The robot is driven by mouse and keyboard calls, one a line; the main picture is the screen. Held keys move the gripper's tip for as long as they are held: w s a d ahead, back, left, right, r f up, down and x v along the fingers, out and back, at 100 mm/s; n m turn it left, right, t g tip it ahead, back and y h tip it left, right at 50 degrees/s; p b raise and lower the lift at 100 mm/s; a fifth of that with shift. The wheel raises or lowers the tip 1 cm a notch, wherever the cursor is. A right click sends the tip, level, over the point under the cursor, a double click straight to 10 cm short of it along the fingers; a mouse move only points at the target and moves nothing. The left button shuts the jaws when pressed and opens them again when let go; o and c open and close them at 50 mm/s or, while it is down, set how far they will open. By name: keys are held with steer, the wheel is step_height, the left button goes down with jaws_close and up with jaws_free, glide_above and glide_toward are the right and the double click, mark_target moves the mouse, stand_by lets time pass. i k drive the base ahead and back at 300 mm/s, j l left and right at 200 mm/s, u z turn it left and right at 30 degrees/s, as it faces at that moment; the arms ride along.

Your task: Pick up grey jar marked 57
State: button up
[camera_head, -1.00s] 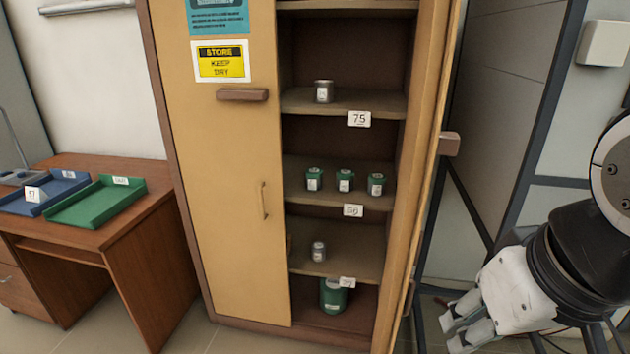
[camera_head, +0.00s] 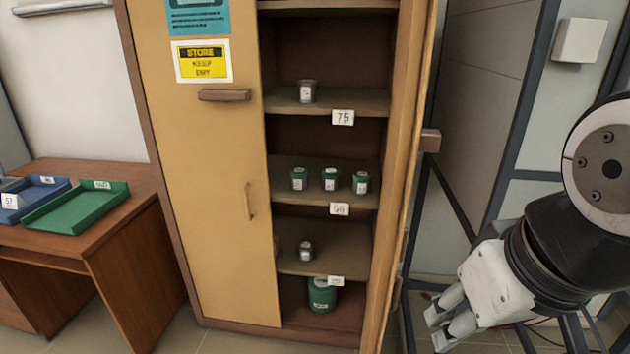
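A small grey jar (camera_head: 307,92) stands upright on the cabinet's upper shelf, behind a tag reading 75. Another small grey jar (camera_head: 306,251) stands on a lower shelf, whose tag (camera_head: 336,281) is too small to read. The labels on both jars are too small to read, so I cannot tell which is marked 57. A card reading 57 (camera_head: 10,201) is at the blue tray on the desk. My gripper (camera_head: 441,322) is at the lower right, outside the cabinet and apart from the jars. No object shows between its fingers, and their opening is unclear.
The cabinet's left door (camera_head: 205,180) is shut; the right one (camera_head: 409,180) stands open, its edge between the shelves and my gripper. Several green jars (camera_head: 330,180) stand inside. The desk (camera_head: 130,225) at left holds a blue tray (camera_head: 45,186) and a green tray (camera_head: 75,212).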

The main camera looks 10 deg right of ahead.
mark_target(298, 175)
steer(key=i+j+u, duration=0.3)
steer(key=i+j, duration=0.45)
steer(key=i+j+u, duration=0.25)
steer(key=i+j, duration=0.45)
steer(key=i+l, duration=0.25)
steer(key=i, duration=0.1)
